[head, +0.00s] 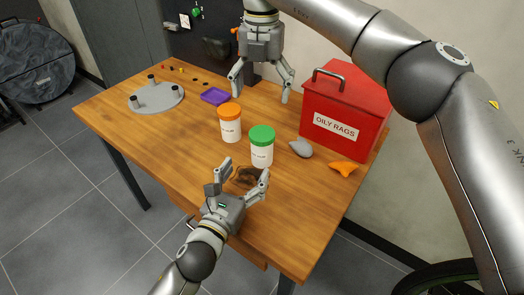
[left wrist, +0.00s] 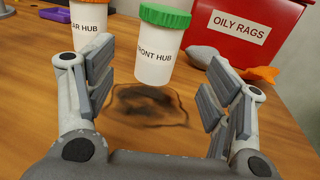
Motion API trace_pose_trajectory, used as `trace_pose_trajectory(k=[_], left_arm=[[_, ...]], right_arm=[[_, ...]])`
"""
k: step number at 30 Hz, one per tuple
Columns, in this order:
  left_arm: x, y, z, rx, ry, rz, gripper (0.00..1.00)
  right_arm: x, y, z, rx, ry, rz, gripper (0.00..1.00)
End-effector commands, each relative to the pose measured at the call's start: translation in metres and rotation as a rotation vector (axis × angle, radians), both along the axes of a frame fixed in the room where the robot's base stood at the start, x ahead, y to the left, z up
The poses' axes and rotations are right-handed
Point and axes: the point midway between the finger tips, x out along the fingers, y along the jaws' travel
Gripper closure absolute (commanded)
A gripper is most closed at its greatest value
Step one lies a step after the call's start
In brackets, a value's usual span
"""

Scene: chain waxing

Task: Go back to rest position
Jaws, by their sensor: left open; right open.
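My left gripper (head: 241,178) is open and empty over the front of the wooden table, beside a dark stain (head: 247,177). In the left wrist view its two fingers frame the stain (left wrist: 148,104). A white jar with a green lid (head: 262,147) stands upright just beyond it; its label in the left wrist view (left wrist: 155,62) ends in "ONT HUB". A white jar with an orange lid (head: 230,124) stands to its left, its label partly hidden in the left wrist view (left wrist: 78,40). My right gripper (head: 261,90) is open and empty above the back of the table.
A red "OILY RAGS" bin (head: 345,105) stands at the table's right. A grey rag (head: 301,148) and an orange rag (head: 343,168) lie before it. A purple tray (head: 215,96), a grey disc with pegs (head: 157,99) and small dark pieces are at left. The front-left tabletop is clear.

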Motion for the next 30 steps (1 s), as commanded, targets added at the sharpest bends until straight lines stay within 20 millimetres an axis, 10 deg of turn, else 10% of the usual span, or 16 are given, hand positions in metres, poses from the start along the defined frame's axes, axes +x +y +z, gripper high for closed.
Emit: trace_pose_trajectory(k=[22, 30], left_arm=[[-0.012, 0.005, 0.003, 0.0, -0.002, 0.0, 0.25], [-0.012, 0.005, 0.045, 0.0, -0.002, 0.0, 0.25]], right_arm=[[0.0, 0.0, 0.002, 0.0, 0.0, 0.0, 0.16], [0.0, 0.0, 0.044, 0.0, 0.0, 0.0, 0.16]])
